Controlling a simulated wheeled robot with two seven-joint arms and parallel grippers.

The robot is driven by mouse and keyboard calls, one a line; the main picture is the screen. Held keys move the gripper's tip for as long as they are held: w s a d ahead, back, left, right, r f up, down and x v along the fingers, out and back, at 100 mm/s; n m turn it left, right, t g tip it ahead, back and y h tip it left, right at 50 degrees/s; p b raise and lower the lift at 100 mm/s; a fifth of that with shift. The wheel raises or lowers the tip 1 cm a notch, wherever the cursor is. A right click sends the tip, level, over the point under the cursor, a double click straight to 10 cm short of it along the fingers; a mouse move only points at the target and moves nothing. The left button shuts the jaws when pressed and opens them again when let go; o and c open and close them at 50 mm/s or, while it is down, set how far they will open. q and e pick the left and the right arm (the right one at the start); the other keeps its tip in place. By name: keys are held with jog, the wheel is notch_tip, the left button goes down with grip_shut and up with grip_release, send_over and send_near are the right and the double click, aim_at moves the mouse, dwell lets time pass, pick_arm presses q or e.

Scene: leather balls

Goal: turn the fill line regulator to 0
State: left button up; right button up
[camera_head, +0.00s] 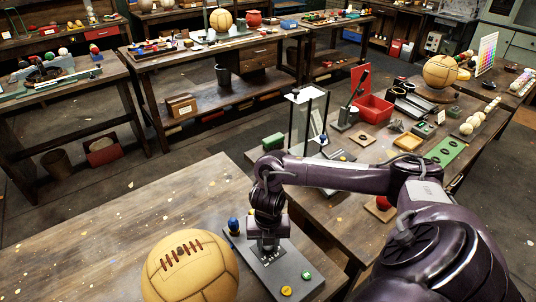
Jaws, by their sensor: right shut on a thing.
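A dark grey control panel (292,270) lies on the near wooden table, just right of a large tan leather ball. It carries a blue bulb (233,225), a green button (306,276) and a yellow button (286,291). My right gripper (268,251) points down onto the middle of the panel and is shut on the fill line regulator there. The gripper hides the regulator, so its setting cannot be read. My left gripper is not in view.
The laced leather ball (190,268) stands close left of the panel. The near table (110,235) is otherwise clear on the left. A bench behind my right arm holds a red bin (374,107), a green strip (446,151) and another leather ball (440,71).

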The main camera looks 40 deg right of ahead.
jog(key=n+b, duration=0.1)
jog(key=n, duration=0.1)
jog(key=shift+w+d+n+b, duration=0.1)
jog(key=shift+w+n+b, duration=0.05)
jog(key=shift+n+b, duration=0.25)
jog(key=n, duration=0.2)
jog(key=shift+n+b, duration=0.4)
jog(key=n+b, duration=0.1)
jog(key=n, duration=0.4)
jog(key=shift+r, duration=0.1)
jog(key=shift+n+b, duration=0.3)
jog(key=shift+n, duration=2.2)
jog(key=o, duration=1)
notch_tip(320, 180, up, 8)
jog(key=p, duration=0.4)
